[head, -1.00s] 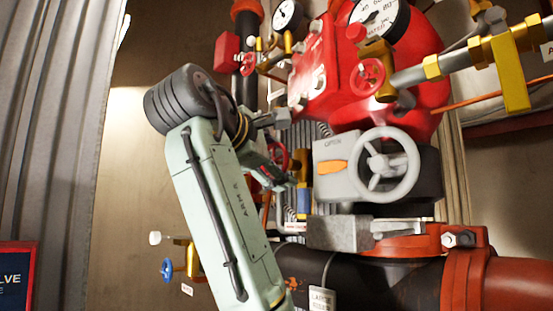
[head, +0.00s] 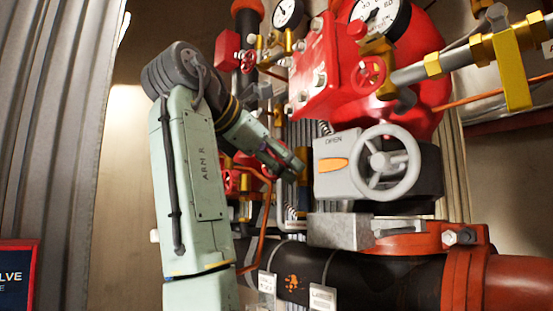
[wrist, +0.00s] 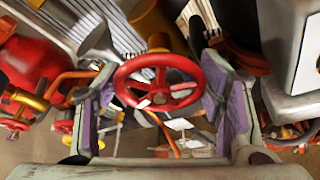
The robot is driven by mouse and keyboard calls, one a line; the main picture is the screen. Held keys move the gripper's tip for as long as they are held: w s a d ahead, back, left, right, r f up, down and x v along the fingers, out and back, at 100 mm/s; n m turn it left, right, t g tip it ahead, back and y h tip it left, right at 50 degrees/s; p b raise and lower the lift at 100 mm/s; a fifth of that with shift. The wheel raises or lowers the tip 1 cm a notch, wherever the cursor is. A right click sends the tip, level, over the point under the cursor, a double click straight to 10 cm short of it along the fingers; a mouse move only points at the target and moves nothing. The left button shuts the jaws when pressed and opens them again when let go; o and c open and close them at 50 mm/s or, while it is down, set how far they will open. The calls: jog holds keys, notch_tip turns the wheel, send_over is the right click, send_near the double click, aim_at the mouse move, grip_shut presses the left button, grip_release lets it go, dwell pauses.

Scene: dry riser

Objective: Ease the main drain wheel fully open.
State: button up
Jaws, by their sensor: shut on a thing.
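A red spoked handwheel (wrist: 158,84) fills the middle of the wrist view, facing me. My gripper (wrist: 157,88) has one purple-padded finger on each side of it, shut on its rim. In the head view my gripper (head: 290,166) is at the pipework left of the grey valve box. There it hides most of the held wheel, and no label on that wheel is readable.
A grey box marked OPEN (head: 338,182) with a large grey handwheel (head: 386,164) stands close on the right. Another red handwheel (head: 368,73) sits above. A black pipe (head: 285,268) runs below. The bare wall at left is clear.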

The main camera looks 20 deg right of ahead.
dwell(0.4)
jog(key=o, duration=1.2)
jog(key=shift+c, duration=0.2)
jog(key=shift+a, duration=0.1)
jog(key=shift+s+a+r, duration=0.15)
jog(key=shift+a+r, duration=0.15)
jog(key=shift+a, duration=0.15)
jog(key=shift+s+a+r, duration=0.15)
jog(key=shift+s+a, duration=0.2)
jog(key=shift+a, duration=0.2)
jog(key=s+a, duration=0.7)
jog(key=a, duration=0.3)
jog(key=shift+a, duration=0.15)
jog(key=shift+s, duration=0.1)
